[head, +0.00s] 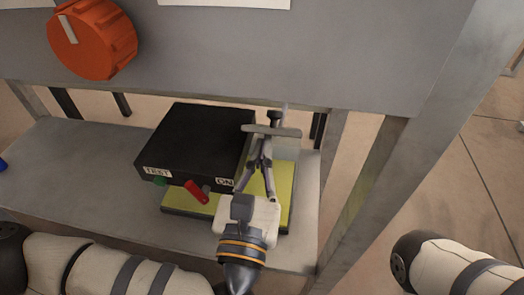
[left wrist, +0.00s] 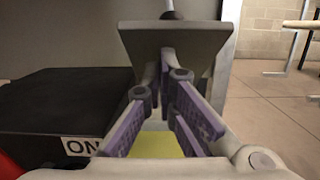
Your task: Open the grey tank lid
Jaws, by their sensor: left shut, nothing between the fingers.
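The grey tank lid (head: 272,131) is a small flat grey piece at the right of the black box in the head view. A dark knob stands just behind it. In the left wrist view the lid (left wrist: 190,42) is a grey panel with a wide upper edge, directly ahead of the fingers. I cannot tell how far it stands open. My left gripper (head: 264,152) is shut and empty, its tips at or just below the lid's near edge. In the wrist view its fingertips (left wrist: 166,62) overlap the panel; contact is unclear. My right gripper is out of view.
The black box (head: 195,140) with "TEST" and "ON" labels, a red lever (head: 197,192) and a green button sits left of my gripper on a yellow-green base (head: 185,207). A grey panel with an orange dial (head: 92,38) overhangs the shelf (head: 70,170). A post (head: 365,195) stands right.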

